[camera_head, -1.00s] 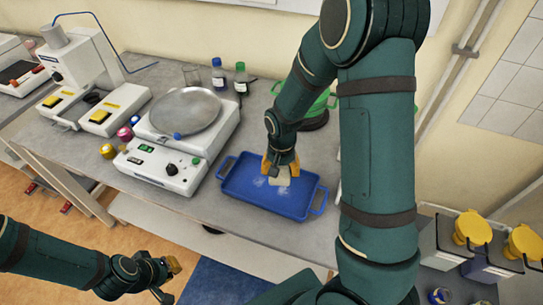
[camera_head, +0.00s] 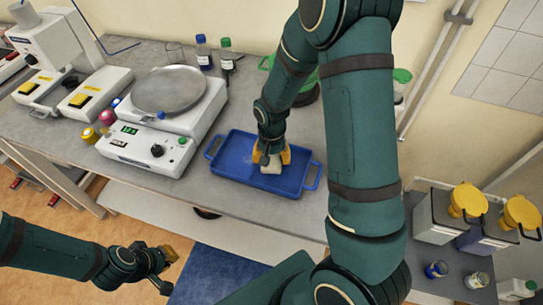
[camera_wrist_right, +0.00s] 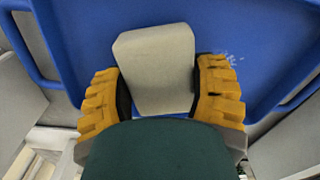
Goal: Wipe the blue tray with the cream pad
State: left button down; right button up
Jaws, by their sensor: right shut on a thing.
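The blue tray (camera_head: 232,157) lies flat on the grey bench, a handle at each end. My right gripper (camera_head: 271,158) is over the middle of the tray, pointing down, shut on the cream pad (camera_head: 270,168). In the right wrist view the pad (camera_wrist_right: 156,68) sits between the two yellow fingers against the tray floor (camera_wrist_right: 255,30); whether it presses on it I cannot tell. A faint white smear (camera_wrist_right: 231,58) shows beside the right finger. My left gripper (camera_head: 168,270) hangs low over the floor, away from the bench, its fingers apart and empty.
A white balance (camera_head: 160,125) with a round pan stands left of the tray. Capped bottles (camera_head: 225,58) stand behind it, and a green-rimmed item is partly hidden by my right arm. Yellow-lidded containers (camera_head: 467,200) stand at the right. Bench in front of the tray is clear.

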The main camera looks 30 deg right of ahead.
jog(key=shift+f+b, duration=0.85)
jog(key=shift+f, duration=0.15)
dwell(0.7)
jog(key=shift+w+a+r, duration=0.15)
jog(key=shift+w+a, duration=0.85)
jog(key=shift+w, duration=0.2)
jog(key=shift+w+a, duration=0.95)
jog(key=shift+w, duration=0.25)
jog(key=shift+s+d+f+b, duration=0.2)
jog(key=shift+s+d+b, duration=0.1)
jog(key=shift+s+d, duration=1.25)
jog(key=shift+s, duration=0.3)
jog(key=shift+s+d, duration=0.4)
jog(key=shift+s, duration=0.25)
